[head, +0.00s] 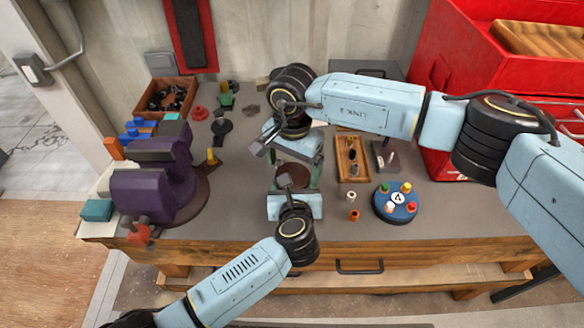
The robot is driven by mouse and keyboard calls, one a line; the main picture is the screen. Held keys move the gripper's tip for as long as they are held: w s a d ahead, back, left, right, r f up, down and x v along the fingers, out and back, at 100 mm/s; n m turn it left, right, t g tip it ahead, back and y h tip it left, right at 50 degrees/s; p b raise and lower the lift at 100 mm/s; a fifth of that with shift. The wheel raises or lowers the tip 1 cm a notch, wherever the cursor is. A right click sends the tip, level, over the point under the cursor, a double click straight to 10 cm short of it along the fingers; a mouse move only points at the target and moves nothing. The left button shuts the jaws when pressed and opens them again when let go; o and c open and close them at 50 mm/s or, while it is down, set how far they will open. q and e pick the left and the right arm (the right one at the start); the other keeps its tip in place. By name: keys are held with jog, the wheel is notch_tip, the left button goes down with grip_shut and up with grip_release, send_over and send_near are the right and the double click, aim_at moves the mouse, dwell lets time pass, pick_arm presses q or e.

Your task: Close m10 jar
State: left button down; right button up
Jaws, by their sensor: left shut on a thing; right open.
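A jar (292,176) with a dark brown round top or contents and greenish sides stands mid-bench. It is partly hidden by both grippers. My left gripper (287,184) reaches it from the front and is shut, apparently on the jar. My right gripper (264,153) is open, just behind and to the left of the jar, with its light blue body over the jar's far side. I cannot tell whether it touches the jar. No label is readable on the jar, and I cannot make out a separate lid.
A purple vise (160,180) stands at left. A wooden tray of bolts (341,158), a grey block (379,160) and a round blue holder (385,211) with coloured pegs lie right. A wooden bin (155,93) is back left, a red toolbox (440,50) right. My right arm spans above the bench.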

notch_tip(320, 180, up, 2)
jog(key=shift+a+r, duration=0.1)
jog(key=shift+r, duration=0.15)
jog(key=r+n, duration=0.1)
jog(key=n, duration=0.2)
jog(key=shift+w+r, duration=0.1)
jog(key=shift+r, duration=0.3)
jog(key=r+n, duration=0.1)
jog(key=n, duration=0.2)
jog(key=shift+r, duration=0.2)
jog(key=shift+f, duration=4.05)
